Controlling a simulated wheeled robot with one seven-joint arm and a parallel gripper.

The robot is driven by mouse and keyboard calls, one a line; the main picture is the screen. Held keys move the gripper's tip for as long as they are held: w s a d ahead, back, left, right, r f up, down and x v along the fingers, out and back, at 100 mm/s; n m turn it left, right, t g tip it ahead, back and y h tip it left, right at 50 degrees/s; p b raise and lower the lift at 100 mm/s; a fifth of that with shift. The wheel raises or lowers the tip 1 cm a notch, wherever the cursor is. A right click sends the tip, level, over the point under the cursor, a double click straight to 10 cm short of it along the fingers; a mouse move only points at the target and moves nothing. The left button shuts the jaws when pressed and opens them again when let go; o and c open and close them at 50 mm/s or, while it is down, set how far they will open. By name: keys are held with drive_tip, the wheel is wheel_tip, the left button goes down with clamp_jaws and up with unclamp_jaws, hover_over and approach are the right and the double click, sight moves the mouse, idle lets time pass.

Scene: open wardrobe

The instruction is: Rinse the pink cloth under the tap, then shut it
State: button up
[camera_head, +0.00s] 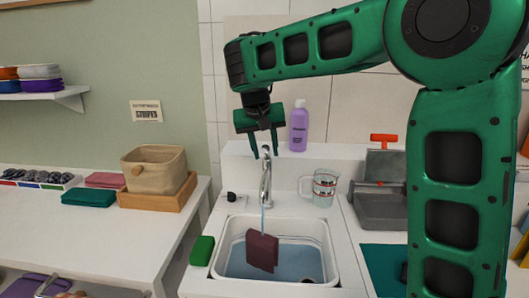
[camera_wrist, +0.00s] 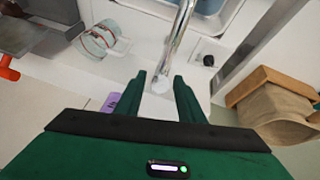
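A dark pinkish-brown cloth (camera_head: 262,251) is in the sink basin (camera_head: 331,252), directly under the tap's stream. The basin holds bluish water. The tap (camera_head: 266,186) is running, with a thin stream falling onto the cloth. My gripper (camera_head: 265,154) points down above the tap's top, its fingers apart and empty. In the wrist view my gripper (camera_wrist: 159,78) has one finger on each side of the tap's round top end (camera_wrist: 160,85), and the chrome spout (camera_wrist: 178,38) extends beyond. I cannot tell whether the fingers touch the tap.
A purple bottle (camera_head: 298,128) stands behind the tap, and a glass jug (camera_head: 324,188) to its right. A small black knob (camera_head: 231,196) is left of the tap. A green sponge (camera_head: 202,251) lies at the basin's left edge. A beige basket (camera_head: 153,168) stands on the left counter.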

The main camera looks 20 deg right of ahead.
drive_tip(key=v, duration=1)
drive_tip(key=shift+s+a+r, duration=0.1)
drive_tip(key=shift+c, duration=0.3)
